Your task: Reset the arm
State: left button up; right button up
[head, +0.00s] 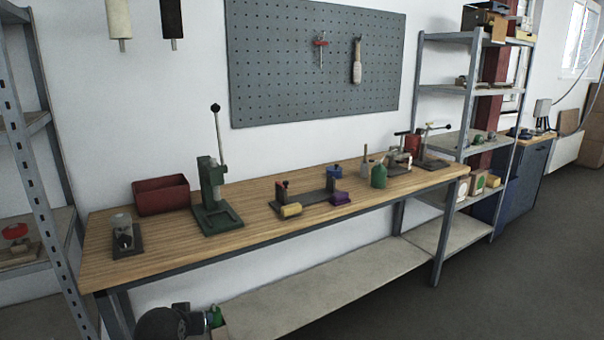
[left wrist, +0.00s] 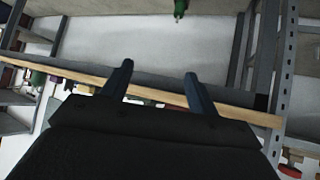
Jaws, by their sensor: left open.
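My left gripper (left wrist: 160,83) shows in the left wrist view with its two dark fingers spread apart. Nothing is between the fingers. Behind them runs the wooden front edge of the workbench (left wrist: 225,107), at a slant across the picture. In the head view a dark rounded shape (head: 160,323) sits at the bottom edge, in front of the bench; I cannot tell if it is part of my left arm. My right gripper is in neither view.
In the head view the workbench (head: 262,230) carries a red bin (head: 161,196), a green lever press (head: 212,190), a dark fixture (head: 310,200) and a green bottle (head: 378,176). Metal shelving stands at both ends. The lower shelf (head: 330,288) is mostly bare.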

pick_arm(q)
jog(key=s+d+f+m+g+p, duration=0.1)
jog(key=s+d+f, duration=0.3)
jog(key=s, duration=0.7)
jog(key=s+d+f+m+g+h+p, duration=0.1)
jog(key=s+d+f+g, duration=0.3)
jog(key=s+f, duration=0.4)
jog(key=s+d+f+m+g+h+p, duration=0.1)
jog(key=s+f, duration=0.5)
jog(key=s, duration=1)
jog(key=d+g+p, duration=0.1)
jog(key=d+p, duration=0.1)
jog(key=d, duration=0.1)
jog(key=shift+s+d+m+g, duration=0.15)
jog(key=shift+d+m+g, duration=0.15)
jog(key=shift+d+m, duration=0.1)
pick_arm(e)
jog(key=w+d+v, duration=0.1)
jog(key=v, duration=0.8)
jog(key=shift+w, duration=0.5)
